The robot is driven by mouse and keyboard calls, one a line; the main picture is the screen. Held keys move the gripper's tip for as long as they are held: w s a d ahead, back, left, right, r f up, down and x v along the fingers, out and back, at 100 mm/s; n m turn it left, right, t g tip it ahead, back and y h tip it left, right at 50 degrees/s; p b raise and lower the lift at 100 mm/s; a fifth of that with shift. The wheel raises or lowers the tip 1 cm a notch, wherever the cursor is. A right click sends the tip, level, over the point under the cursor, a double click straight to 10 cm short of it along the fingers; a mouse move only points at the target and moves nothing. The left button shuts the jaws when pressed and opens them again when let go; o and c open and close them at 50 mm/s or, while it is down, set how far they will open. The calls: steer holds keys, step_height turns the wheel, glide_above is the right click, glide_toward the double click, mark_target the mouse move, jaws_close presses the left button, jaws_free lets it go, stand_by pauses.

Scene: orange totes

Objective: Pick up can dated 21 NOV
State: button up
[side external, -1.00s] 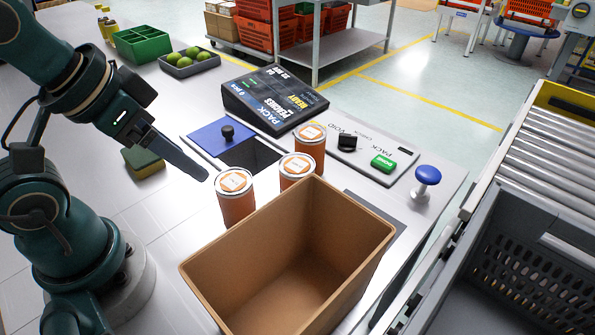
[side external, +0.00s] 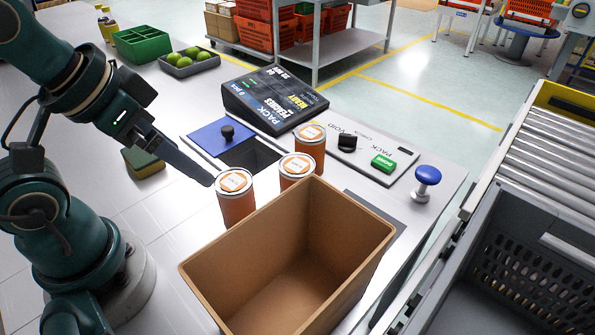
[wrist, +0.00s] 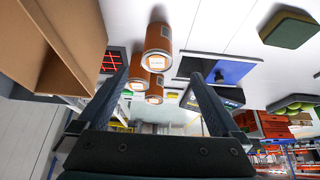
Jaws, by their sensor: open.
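Three orange cans with pale lids stand close together behind the cardboard box: a near can (side external: 237,203), a middle can (side external: 296,172) and a back can (side external: 311,146). Their lid labels are too small for me to read any date. My gripper (side external: 208,180) is level with the near can's top, at its left, with the tip almost at its lid. The wrist view shows my gripper (wrist: 160,85) open and empty, its fingers spread with the near can (wrist: 158,38) ahead and between them. The middle can (wrist: 139,78) and back can (wrist: 155,92) are beyond.
The open, empty cardboard box (side external: 215,262) stands right in front of the cans. A sponge (side external: 143,161) lies left.

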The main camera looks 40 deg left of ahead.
steer(key=g, duration=0.3)
glide_above(233, 180)
steer(key=s, duration=0.1)
steer(key=shift+s+a+f, duration=0.1)
steer(key=shift+s+f, duration=0.1)
steer(key=shift+f, duration=0.45)
steer(key=f, duration=0.1)
steer(key=w+f+g, duration=0.1)
steer(key=f, duration=0.1)
steer(key=f+g, duration=0.1)
steer(key=shift+w+f+m, duration=0.3)
steer(key=shift+w, duration=0.1)
steer(key=shift+s+f+g, duration=0.2)
steer(key=shift+f+g, duration=0.1)
steer(key=shift+f, duration=2.7)
jaws_close()
